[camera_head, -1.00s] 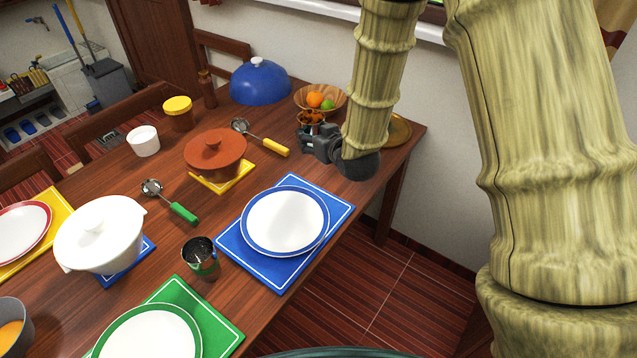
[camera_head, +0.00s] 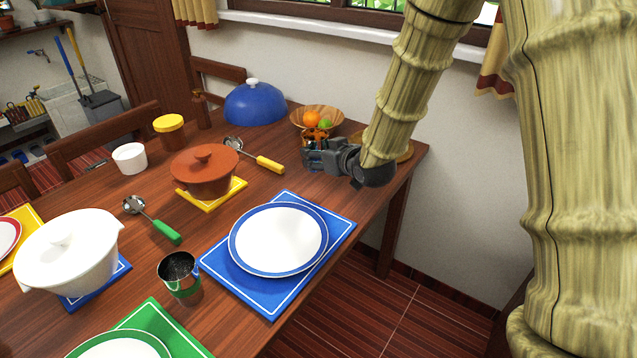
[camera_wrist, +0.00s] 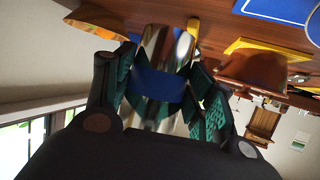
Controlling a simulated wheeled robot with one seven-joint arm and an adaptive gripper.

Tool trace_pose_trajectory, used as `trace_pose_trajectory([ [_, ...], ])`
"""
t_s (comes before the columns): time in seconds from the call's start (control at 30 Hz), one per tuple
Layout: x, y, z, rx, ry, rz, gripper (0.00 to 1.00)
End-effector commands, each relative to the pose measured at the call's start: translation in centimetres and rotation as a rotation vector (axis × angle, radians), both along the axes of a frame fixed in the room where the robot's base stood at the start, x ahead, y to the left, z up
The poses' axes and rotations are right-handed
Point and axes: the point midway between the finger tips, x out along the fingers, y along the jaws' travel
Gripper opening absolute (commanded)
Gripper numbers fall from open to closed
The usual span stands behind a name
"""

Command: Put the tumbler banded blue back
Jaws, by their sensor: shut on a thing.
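The tumbler banded blue (camera_wrist: 158,88) is shiny metal with a wide blue band, seen close up in the wrist view. My gripper (camera_wrist: 160,92) is shut on it, with green-padded fingers on either side of the band. In the head view my gripper (camera_head: 318,153) is at the far right of the table, in front of the fruit bowl. There the tumbler is mostly hidden behind the gripper; its rim (camera_head: 315,134) shows orange reflections. I cannot tell whether its base touches the table. The blue placemat (camera_head: 262,300) with a blue-rimmed plate (camera_head: 278,238) lies nearer.
A green-banded tumbler (camera_head: 180,276) stands left of the blue placemat. The fruit bowl (camera_head: 334,118), a blue dome (camera_head: 255,104), a yellow-handled ladle (camera_head: 268,163) and a rust pot (camera_head: 205,172) surround the gripper's area. Bare wood lies between ladle, gripper and blue placemat.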

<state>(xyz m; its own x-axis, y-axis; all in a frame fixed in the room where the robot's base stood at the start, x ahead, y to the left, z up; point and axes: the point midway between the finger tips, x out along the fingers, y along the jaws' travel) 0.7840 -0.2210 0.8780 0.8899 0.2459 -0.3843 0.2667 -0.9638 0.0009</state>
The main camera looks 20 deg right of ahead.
Motion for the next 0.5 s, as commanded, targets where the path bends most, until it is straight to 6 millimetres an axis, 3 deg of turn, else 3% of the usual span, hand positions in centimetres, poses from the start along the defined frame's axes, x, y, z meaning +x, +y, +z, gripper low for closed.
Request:
trace_pose_trajectory([
  [0.13,0.0,0.0,-2.2,-0.001,0.002,0.000,0.27],
  [0.5,0.0,0.1,-4.5,-0.001,0.002,0.001,0.27],
])
